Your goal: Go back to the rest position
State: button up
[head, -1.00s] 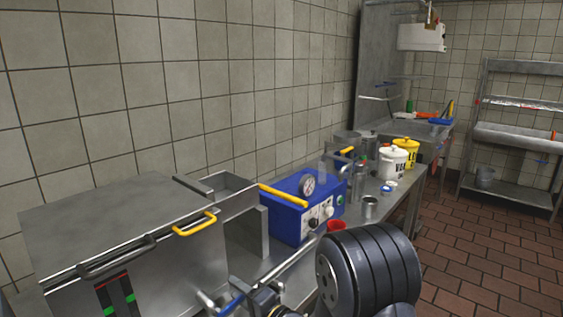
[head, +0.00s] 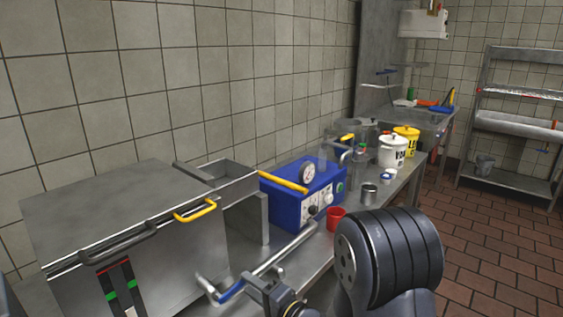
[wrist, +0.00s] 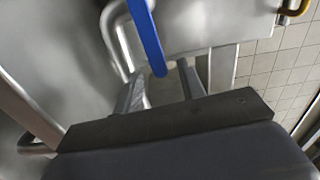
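My gripper (wrist: 162,88) shows in the wrist view with its two grey fingers apart. A blue-gripped metal handle (wrist: 148,35) runs down toward the gap between the fingers. I cannot tell whether it touches them. In the head view the same handle (head: 232,290) is a bent metal bar in front of the counter, with my gripper (head: 258,285) beside its blue part. My dark ribbed arm covers the lower right middle of the head view. The fingertips are hard to make out there.
A large steel machine (head: 150,235) with a yellow handle (head: 196,211) stands at the left. A blue machine (head: 290,210), a red cup (head: 336,217) and a steel cup (head: 369,193) sit on the counter. White and yellow pots stand behind. The tiled floor (head: 490,255) at right is clear.

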jog(key=x, duration=0.5)
jog(key=shift+s+r+n, duration=0.15)
jog(key=shift+r+n, duration=0.55)
jog(key=shift+n, duration=0.5)
